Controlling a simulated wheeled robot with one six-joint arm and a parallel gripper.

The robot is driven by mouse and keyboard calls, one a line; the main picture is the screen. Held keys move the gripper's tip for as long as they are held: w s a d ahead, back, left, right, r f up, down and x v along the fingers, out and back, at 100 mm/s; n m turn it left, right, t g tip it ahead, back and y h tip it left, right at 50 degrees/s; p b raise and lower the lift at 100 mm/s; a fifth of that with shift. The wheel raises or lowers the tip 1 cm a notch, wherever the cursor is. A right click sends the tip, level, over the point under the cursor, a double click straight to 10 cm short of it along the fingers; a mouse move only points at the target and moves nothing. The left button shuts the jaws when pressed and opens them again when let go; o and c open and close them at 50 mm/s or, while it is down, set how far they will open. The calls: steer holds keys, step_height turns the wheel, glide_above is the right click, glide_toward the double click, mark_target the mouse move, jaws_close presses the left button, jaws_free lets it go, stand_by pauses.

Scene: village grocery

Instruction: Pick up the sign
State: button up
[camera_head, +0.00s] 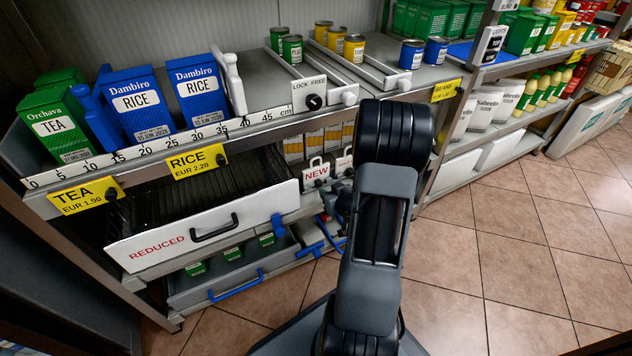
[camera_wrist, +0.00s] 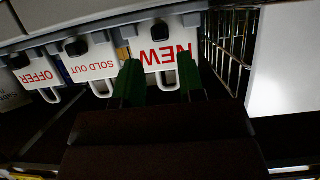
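Several white signs hang in a row in the wrist view, upside down there. The sign reading NEW (camera_wrist: 163,57) in red is nearest the middle; the SOLD OUT sign (camera_wrist: 98,67) and the OFFER sign (camera_wrist: 38,75) are beside it. Each has a loop handle. My gripper (camera_wrist: 159,78) is open, its two green fingers apart, with the NEW sign's loop showing between them. I cannot tell whether they touch it. In the head view the NEW sign (camera_head: 316,173) shows left of my arm, which hides most of my gripper.
A reduced drawer (camera_head: 205,228) stands pulled out left of the signs. A lower drawer with a blue handle (camera_head: 236,287) is below it. The shelf above holds rice boxes (camera_head: 140,103) and cans. A wire rack (camera_wrist: 228,50) is right of the NEW sign. Tiled floor (camera_head: 500,250) is clear at right.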

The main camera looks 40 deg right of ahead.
mark_target(320, 184)
steer(key=b+x, duration=0.2)
steer(key=x, duration=0.2)
steer(key=shift+w+f+b, duration=0.3)
steer(key=shift+w, duration=0.05)
steer(key=shift+w+d+f, duration=0.1)
steer(key=shift+w, duration=0.5)
jaws_close()
